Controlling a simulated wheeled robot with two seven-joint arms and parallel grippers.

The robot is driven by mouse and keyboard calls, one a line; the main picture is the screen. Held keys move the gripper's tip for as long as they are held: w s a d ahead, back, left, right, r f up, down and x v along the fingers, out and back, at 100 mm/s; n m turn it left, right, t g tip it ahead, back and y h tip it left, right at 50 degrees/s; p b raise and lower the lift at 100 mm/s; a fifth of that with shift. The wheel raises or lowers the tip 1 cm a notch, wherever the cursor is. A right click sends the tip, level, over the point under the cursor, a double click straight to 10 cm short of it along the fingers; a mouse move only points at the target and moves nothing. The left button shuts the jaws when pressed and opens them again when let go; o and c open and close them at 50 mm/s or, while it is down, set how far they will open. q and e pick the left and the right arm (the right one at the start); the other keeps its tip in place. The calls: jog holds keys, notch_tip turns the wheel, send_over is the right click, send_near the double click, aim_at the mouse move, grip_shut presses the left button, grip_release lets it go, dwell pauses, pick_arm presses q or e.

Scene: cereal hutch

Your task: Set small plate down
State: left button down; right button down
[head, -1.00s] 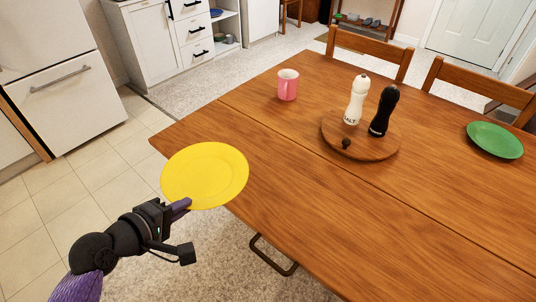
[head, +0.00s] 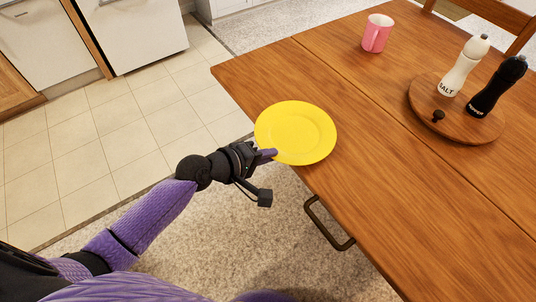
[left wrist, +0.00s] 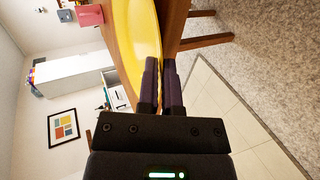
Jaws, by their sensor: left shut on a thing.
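The small plate is the yellow plate (head: 296,132) in the head view. It lies flat over the near left edge of the wooden table (head: 350,140), with part of its rim toward my arm sticking out past the edge. I cannot tell whether it touches the tabletop. My left gripper (head: 266,155) is shut on the plate's near rim. In the left wrist view, the two fingers (left wrist: 160,85) pinch the yellow plate (left wrist: 138,38) at its edge. My right gripper is not in view.
A pink mug (head: 376,33) stands at the back of the table. A round wooden board (head: 455,118) holds a white salt mill (head: 464,66) and a black pepper mill (head: 497,86). The tabletop between plate and board is clear.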

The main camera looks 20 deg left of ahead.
pick_arm(q)
jog(key=shift+f, duration=0.1)
jog(key=c, duration=0.8)
grip_release()
